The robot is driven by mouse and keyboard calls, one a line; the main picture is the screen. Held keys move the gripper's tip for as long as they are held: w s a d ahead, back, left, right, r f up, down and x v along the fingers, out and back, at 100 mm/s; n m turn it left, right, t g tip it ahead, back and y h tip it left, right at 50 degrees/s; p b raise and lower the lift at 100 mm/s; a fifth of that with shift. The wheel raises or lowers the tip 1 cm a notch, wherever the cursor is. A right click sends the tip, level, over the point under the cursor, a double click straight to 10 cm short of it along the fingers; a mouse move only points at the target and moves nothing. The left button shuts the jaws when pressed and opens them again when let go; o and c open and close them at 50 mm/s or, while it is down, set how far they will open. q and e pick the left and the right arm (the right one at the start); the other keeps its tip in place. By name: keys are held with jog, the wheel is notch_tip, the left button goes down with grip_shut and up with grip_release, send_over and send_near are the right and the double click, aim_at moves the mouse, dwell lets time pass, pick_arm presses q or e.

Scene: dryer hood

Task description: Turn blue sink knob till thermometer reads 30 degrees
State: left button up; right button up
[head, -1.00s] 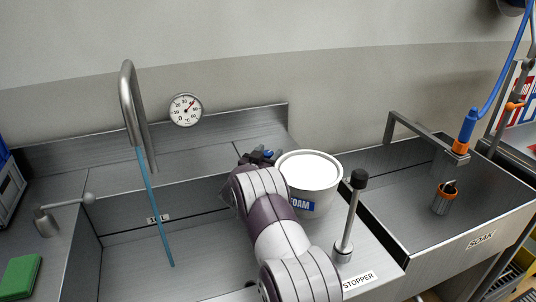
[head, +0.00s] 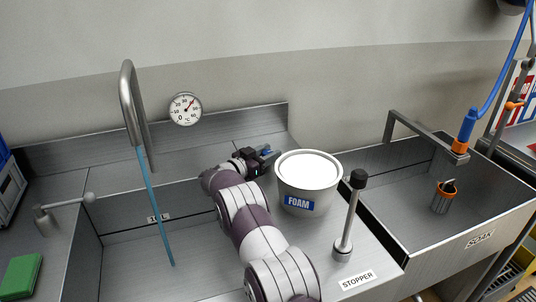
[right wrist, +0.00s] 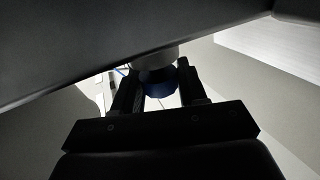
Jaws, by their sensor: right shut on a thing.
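The blue knob (head: 267,152) is at the back of the sink, left of the white bucket, and is mostly covered by my gripper. My right gripper (head: 265,158) is shut on it. In the right wrist view the blue knob (right wrist: 158,82) sits between the two dark fingers, under a pale round collar. A thin blue water stream (head: 155,205) falls from the tall faucet (head: 127,95). My left gripper is out of view.
The white FOAM bucket (head: 308,184) stands close to the right of my gripper. The black-topped STOPPER lever (head: 349,220) rises in front of it. The SOAK basin (head: 415,215) is at right, a lever handle (head: 65,208) and green sponge (head: 20,275) at left.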

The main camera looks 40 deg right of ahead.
jog(key=shift+f+m+g+b, duration=0.1)
jog(key=shift+m+g+b, duration=0.5)
jog(key=shift+g, duration=0.5)
jog(key=o, duration=1)
jog(key=shift+c, duration=0.2)
jog(key=a, duration=1.2)
jog(key=shift+w+a, duration=0.2)
jog(key=shift+a, duration=0.15)
